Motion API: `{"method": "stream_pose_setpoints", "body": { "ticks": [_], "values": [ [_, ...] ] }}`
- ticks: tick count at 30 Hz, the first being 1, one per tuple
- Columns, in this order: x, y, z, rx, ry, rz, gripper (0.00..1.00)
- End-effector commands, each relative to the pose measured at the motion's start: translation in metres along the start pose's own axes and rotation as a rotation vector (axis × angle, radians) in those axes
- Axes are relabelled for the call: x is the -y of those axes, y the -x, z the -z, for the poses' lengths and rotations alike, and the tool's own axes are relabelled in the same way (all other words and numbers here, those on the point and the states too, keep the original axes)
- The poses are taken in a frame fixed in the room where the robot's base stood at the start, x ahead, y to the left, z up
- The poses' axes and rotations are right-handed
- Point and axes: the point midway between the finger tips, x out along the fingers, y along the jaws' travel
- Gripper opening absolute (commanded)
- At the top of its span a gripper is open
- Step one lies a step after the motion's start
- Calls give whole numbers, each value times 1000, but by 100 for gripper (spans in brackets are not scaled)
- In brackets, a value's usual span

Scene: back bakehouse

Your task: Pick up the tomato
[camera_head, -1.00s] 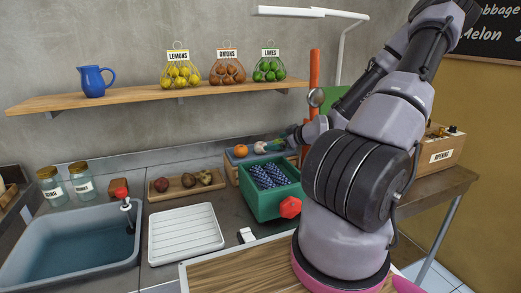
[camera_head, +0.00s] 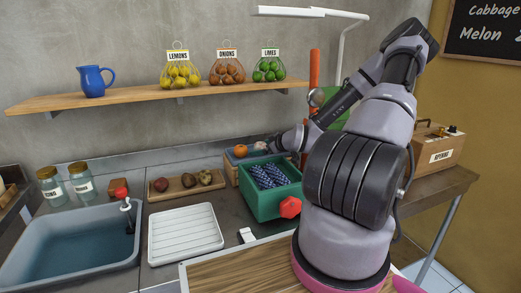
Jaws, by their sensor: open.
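An orange-red round fruit (camera_head: 240,150) lies on the wooden crate at the back, and a dark red round one (camera_head: 161,184) lies on a wooden board. My gripper (camera_head: 266,145) is at the back, just right of the orange-red fruit and beyond the green bin. It is open, small in the view and partly hidden by my arm. A pale round item (camera_head: 260,146) shows right beside its tips; I cannot tell whether they touch.
A white ribbed tray (camera_head: 185,235) and a sink (camera_head: 70,250) are to the left. A shelf (camera_head: 140,100) hangs above.

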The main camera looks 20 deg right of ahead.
Motion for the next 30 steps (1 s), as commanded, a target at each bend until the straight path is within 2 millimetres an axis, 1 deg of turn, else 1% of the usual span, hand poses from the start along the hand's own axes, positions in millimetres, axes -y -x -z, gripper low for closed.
{"method": "stream_pose_setpoints", "body": {
  "ticks": [1, 2, 3, 5, 6, 8, 15, 20, 25, 30],
  "values": [
    [0, 0, 0, 0, 0, 0, 100],
    [0, 0, 0, 0, 0, 0, 88],
    [0, 0, 0, 0, 0, 0, 73],
    [0, 0, 0, 0, 0, 0, 50],
    [0, 0, 0, 0, 0, 0, 35],
    [0, 0, 0, 0, 0, 0, 12],
    [0, 1, 1, 0, 0, 0, 12],
    [-3, 4, 7, -1, 2, -1, 12],
    [-8, 14, 25, -1, 5, -2, 12],
    [-16, 28, 52, -1, 4, -4, 12]
  ]
}}
